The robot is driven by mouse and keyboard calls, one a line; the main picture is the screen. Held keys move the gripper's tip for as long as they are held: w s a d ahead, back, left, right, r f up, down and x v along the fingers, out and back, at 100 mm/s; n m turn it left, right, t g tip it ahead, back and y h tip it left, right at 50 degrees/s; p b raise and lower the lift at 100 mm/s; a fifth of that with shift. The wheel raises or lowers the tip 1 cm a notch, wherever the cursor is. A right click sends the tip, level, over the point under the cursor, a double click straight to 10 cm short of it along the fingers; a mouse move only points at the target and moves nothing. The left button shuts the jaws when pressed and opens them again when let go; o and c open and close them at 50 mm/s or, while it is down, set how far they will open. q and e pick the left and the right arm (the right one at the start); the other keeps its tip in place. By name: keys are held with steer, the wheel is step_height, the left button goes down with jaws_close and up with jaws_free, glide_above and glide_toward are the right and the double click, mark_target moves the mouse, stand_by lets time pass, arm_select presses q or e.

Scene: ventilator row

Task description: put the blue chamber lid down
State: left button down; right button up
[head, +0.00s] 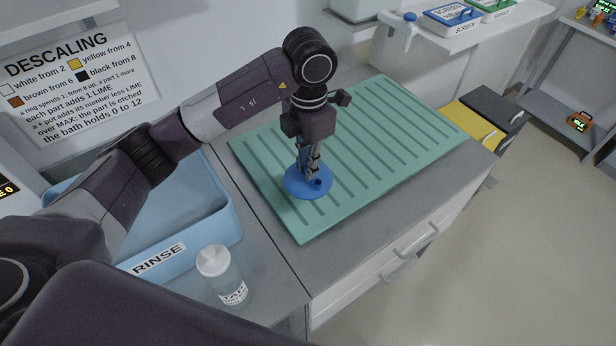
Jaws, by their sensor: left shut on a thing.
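The blue chamber lid (296,187) is a round flat disc over the left part of the green ribbed mat (400,112). My left gripper (308,173) points down and is shut on the lid near its middle. The lid looks level and very close to the mat; I cannot tell whether it touches. The gripper fingers hide part of the lid. My right gripper does not show.
A light blue rinse basin (222,222) is left of the mat, partly behind my left arm. A clear bottle with a white cap (213,260) stands near the counter's front edge. The mat's right side is bare. A descaling sign (75,80) hangs on the wall.

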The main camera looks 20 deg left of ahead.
arm_select(q)
steer(key=shift+f, duration=0.65)
step_height(320, 180, down, 4)
steer(key=shift+f+p, duration=0.1)
steer(key=shift+p, duration=0.6)
steer(key=shift+f+b, duration=0.2)
steer(key=shift+b, duration=0.1)
steer(key=c, duration=2)
jaws_free()
steer(key=shift+r, duration=0.1)
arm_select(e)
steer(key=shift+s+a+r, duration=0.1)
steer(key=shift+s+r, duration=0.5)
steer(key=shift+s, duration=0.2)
arm_select(q)
steer(key=shift+r, duration=0.1)
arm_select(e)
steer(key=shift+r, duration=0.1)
